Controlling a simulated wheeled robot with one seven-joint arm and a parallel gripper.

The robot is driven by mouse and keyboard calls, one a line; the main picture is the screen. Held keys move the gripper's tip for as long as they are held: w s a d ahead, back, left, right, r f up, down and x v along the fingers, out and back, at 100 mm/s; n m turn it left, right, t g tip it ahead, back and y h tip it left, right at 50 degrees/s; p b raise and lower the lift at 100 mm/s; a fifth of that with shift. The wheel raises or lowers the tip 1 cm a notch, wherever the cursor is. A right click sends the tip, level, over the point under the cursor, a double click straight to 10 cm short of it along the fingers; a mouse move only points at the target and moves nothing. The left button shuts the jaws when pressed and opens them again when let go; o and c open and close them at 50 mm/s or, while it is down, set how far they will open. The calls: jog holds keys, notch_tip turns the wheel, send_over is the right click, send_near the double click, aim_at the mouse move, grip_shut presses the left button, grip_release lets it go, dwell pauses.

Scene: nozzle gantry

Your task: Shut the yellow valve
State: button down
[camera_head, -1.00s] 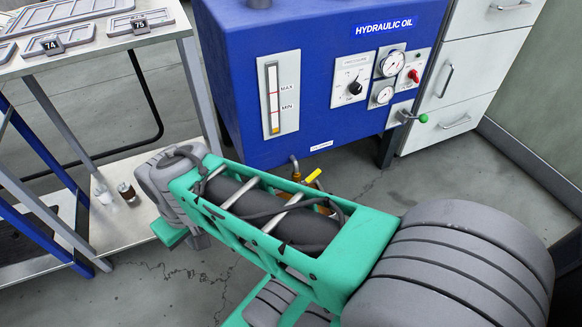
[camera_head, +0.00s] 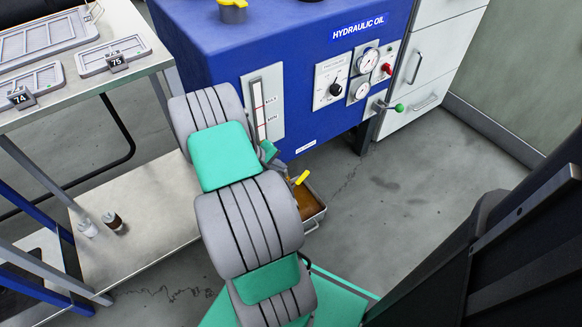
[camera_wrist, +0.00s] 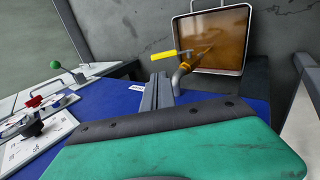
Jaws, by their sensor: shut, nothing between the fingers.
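The yellow valve (camera_head: 301,178) is a small yellow lever on a brass spout low on the front of the blue hydraulic oil tank (camera_head: 290,85). In the wrist view the yellow lever (camera_wrist: 164,54) points left from the brass spout (camera_wrist: 181,74). My gripper (camera_head: 268,151) is close to the tank's lower front, just left of the lever in the head view. In the wrist view my grey fingers (camera_wrist: 157,80) are shut and empty. Their tips appear close to the lever; contact is unclear. My arm hides part of the tank's lower left.
A tray of brown oil (camera_wrist: 247,70) lies below the spout. The tank front carries gauges (camera_head: 367,62), a black knob, a red knob and a green-ended lever (camera_head: 398,107). A metal table (camera_head: 150,65) stands left, white drawers (camera_head: 428,60) right. The floor at right is clear.

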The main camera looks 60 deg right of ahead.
aim_at(302, 175)
jog(key=b+x, duration=0.5)
jog(key=x, duration=0.8)
jog(key=shift+f, duration=0.3)
jog(key=shift+d, duration=0.1)
